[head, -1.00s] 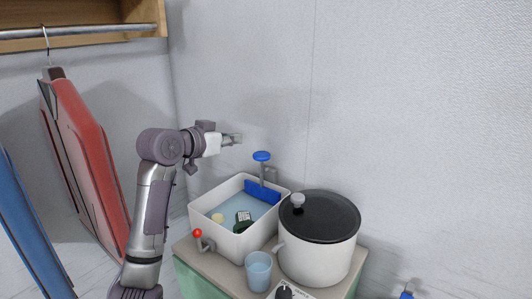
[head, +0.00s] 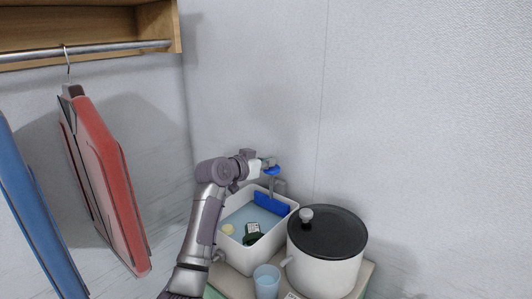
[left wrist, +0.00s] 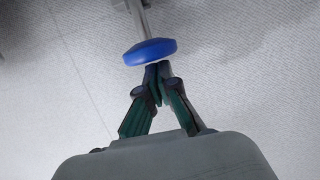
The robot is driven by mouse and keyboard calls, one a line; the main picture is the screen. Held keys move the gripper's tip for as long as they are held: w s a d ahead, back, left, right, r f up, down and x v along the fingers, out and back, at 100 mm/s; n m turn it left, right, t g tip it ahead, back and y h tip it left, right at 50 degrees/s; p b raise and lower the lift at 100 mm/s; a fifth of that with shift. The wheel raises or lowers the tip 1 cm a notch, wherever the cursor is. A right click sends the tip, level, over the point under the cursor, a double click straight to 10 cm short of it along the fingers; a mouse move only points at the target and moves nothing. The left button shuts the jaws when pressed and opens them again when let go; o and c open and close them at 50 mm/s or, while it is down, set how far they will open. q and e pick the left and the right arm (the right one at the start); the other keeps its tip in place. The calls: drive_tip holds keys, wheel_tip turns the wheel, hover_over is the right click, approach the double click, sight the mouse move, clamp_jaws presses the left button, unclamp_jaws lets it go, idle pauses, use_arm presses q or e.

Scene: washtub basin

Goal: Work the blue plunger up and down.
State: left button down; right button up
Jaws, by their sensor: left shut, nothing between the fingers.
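The blue plunger (head: 271,171) has a round blue knob on a grey stem at the back of the white basin (head: 235,255). In the left wrist view, the knob (left wrist: 150,51) is a blue disc with its stem running up the picture. My left gripper (head: 268,161) is shut and empty, just above the knob. In the left wrist view, its closed fingertips (left wrist: 157,68) are right at the knob's top side; I cannot tell whether they touch. My right gripper is not in view.
The basin holds light blue water, a blue plate (head: 271,203), a dark green item (head: 253,237) and a small yellowish one. A white pot (head: 322,268) with a dark lid and a glass of water (head: 266,283) stand beside it. Red clothing (head: 108,180) hangs at left.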

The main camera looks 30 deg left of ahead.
use_arm(q)
drive_tip(key=shift+f, duration=0.2)
wheel_tip(320, 180, down, 5)
drive_tip(key=b, duration=0.2)
drive_tip(key=shift+d+r+b, duration=0.1)
drive_tip(key=shift+b, duration=0.3)
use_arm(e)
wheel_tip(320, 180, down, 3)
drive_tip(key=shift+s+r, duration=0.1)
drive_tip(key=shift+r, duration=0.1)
use_arm(q)
drive_tip(key=shift+r+p, duration=0.25)
drive_tip(key=shift+p, duration=0.05)
wheel_tip(320, 180, up, 4)
drive_tip(key=p, duration=0.3)
drive_tip(key=shift+d+r+p, duration=0.1)
drive_tip(key=shift+r+p, duration=0.05)
drive_tip(key=shift+p, duration=0.2)
drive_tip(key=b+v, duration=0.3)
drive_tip(key=v, duration=0.7)
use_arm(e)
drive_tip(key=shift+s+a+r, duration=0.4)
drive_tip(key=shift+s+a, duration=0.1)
